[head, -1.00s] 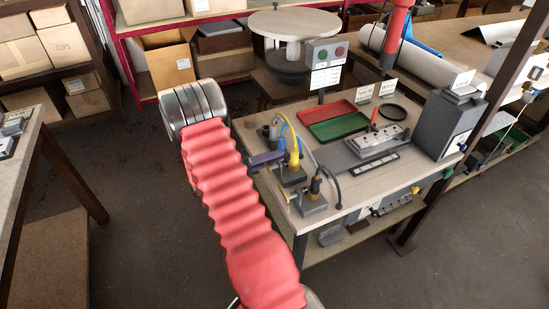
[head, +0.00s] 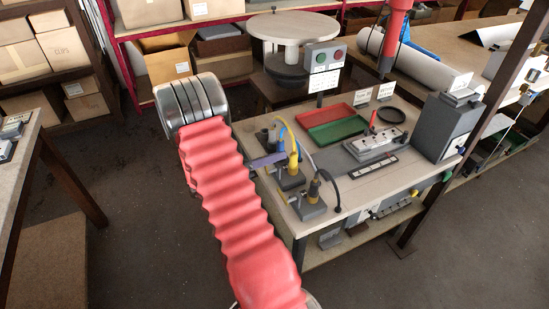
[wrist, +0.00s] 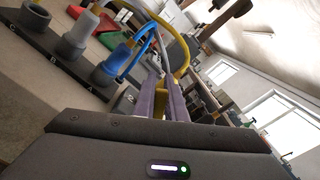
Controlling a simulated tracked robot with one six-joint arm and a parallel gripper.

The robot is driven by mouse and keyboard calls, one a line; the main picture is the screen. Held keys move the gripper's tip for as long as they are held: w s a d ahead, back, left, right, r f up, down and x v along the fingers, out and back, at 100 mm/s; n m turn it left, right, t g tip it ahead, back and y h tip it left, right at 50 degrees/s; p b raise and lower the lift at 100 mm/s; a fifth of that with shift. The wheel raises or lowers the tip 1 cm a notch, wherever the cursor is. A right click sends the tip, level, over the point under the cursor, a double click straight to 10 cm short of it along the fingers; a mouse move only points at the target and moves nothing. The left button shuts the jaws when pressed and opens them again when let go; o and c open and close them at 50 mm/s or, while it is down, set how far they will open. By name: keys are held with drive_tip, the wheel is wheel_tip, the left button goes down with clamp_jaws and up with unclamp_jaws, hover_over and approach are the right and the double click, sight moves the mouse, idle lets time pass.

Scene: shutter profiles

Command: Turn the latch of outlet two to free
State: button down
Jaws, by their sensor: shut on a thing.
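My gripper (wrist: 172,101), with purple fingers, is shut on a yellow part (wrist: 187,106). I cannot tell whether this is the latch or the plug of the yellow hose. In the head view my gripper (head: 268,160) reaches right to the upright yellow plug (head: 293,161) on a grey outlet block (head: 290,182). A second grey block (head: 312,207) with a dark and yellow plug stands nearer the front. In the wrist view a block marked 2 (wrist: 129,98) is partly hidden behind the fingers. The latch setting cannot be read.
A holder marked A, B, C (wrist: 55,59) has a blue plug (wrist: 112,63) at A, close to my fingers. Loose hoses arch over the blocks. Red (head: 325,115) and green (head: 338,127) trays lie behind. A grey box (head: 445,125) stands at the right.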

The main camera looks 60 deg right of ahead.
drive_tip(key=m, duration=0.2)
drive_tip(key=s+m, duration=0.1)
drive_tip(key=shift+a+r+m, duration=0.15)
drive_tip(key=shift+a+m, duration=0.2)
drive_tip(key=shift+m, duration=0.05)
drive_tip(key=shift+s+a+r+m, duration=0.15)
drive_tip(key=shift+s+m, duration=0.15)
drive_tip(key=shift+m, duration=0.65)
drive_tip(key=shift+s+a+f+m, duration=0.15)
drive_tip(key=shift+s+m, duration=0.15)
drive_tip(key=shift+m, duration=0.65)
drive_tip(key=shift+r, duration=0.1)
drive_tip(key=c, duration=1.8)
unclamp_jaws()
drive_tip(key=shift+r, duration=0.1)
drive_tip(key=v, duration=1.4)
